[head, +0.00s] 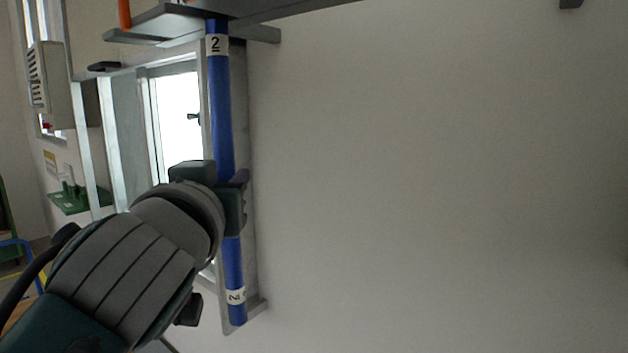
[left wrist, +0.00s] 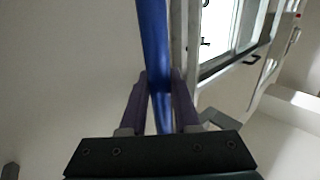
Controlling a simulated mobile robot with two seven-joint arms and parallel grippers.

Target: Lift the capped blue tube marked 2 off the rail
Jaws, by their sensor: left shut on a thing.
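The blue tube (head: 220,120) marked 2 stands nearly upright in the head view, with a white "2" label near its top and another label near its lower end. Its top end meets the grey rail (head: 150,27); whether it still hangs on the rail I cannot tell. My left gripper (head: 238,200) is shut around the tube below its middle. In the left wrist view the tube (left wrist: 153,50) runs between the two purple fingers of the left gripper (left wrist: 158,95). My right gripper is not in view.
An orange rod (head: 125,14) hangs at the rail left of the tube. A grey frame post runs close behind the tube, with a small foot (head: 258,305) at its lower end. A window (head: 178,115) is behind. The space to the right is a bare pale wall (head: 430,170).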

